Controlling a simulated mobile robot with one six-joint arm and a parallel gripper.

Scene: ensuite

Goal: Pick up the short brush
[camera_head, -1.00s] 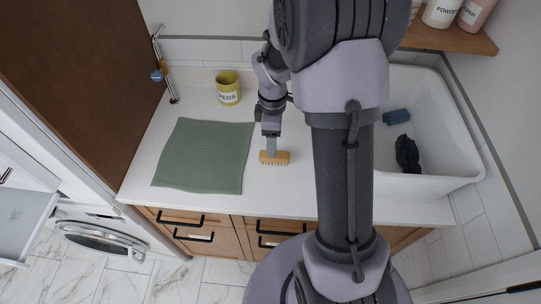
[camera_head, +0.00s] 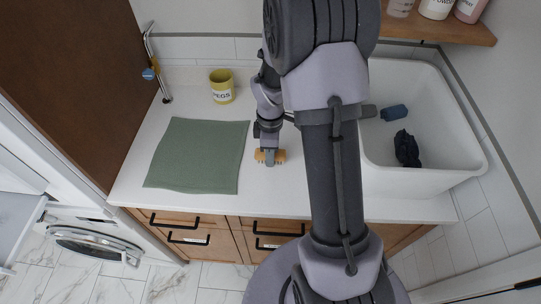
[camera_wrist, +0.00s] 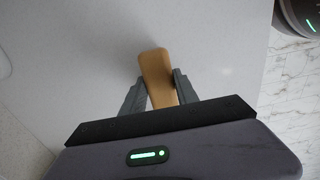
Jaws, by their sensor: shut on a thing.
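The short brush (camera_head: 279,156) has a tan wooden back and lies on the white countertop near its front edge, just right of the green mat. My gripper (camera_head: 270,158) is down at the brush, with its fingers over the middle of it. In the wrist view the brush's wooden back (camera_wrist: 157,70) sticks out between the two grey fingers of my gripper (camera_wrist: 161,90), which are closed on its sides. The bristles are hardly visible. I cannot tell whether the brush is clear of the counter.
A green mat (camera_head: 198,155) lies left of the brush. A yellow pegs cup (camera_head: 222,87) stands behind. A white sink (camera_head: 440,182) at the right holds a blue block (camera_head: 394,112) and a dark cloth (camera_head: 406,149). A wooden shelf (camera_head: 450,29) with bottles is above.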

